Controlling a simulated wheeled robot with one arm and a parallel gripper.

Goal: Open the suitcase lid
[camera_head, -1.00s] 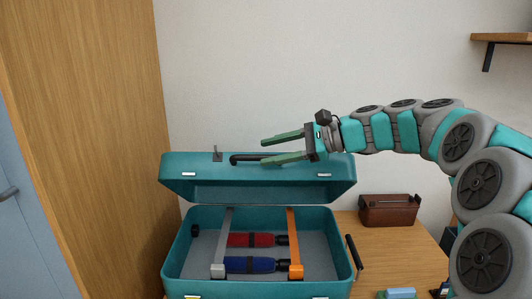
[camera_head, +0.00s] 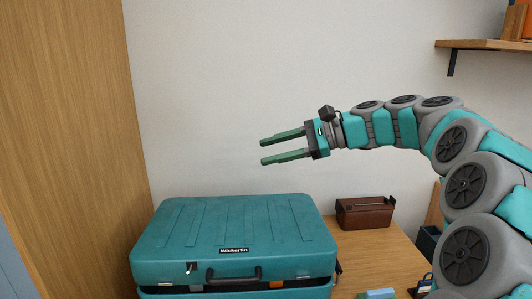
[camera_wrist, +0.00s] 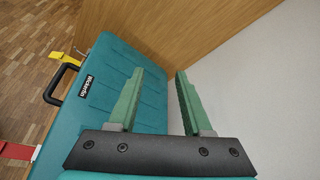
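The teal suitcase stands on the wooden table, its lid (camera_head: 240,223) lying low over the base (camera_head: 240,293). A dark gap with a bit of orange shows along the front, so the lid looks not fully flush. The black handle (camera_head: 228,273) is on the lid's front, with a metal latch (camera_head: 191,268) to its left. My gripper (camera_head: 262,153) is open and empty, in the air above and behind the lid, touching nothing. In the wrist view, my open fingers (camera_wrist: 160,72) are over the teal lid (camera_wrist: 110,85), with its handle (camera_wrist: 60,82) at the left.
A brown box (camera_head: 364,213) sits on the table (camera_head: 372,252) right of the suitcase. A tall wooden panel (camera_head: 75,150) stands at the left and a wall shelf (camera_head: 485,45) at the upper right. The air around my gripper is free.

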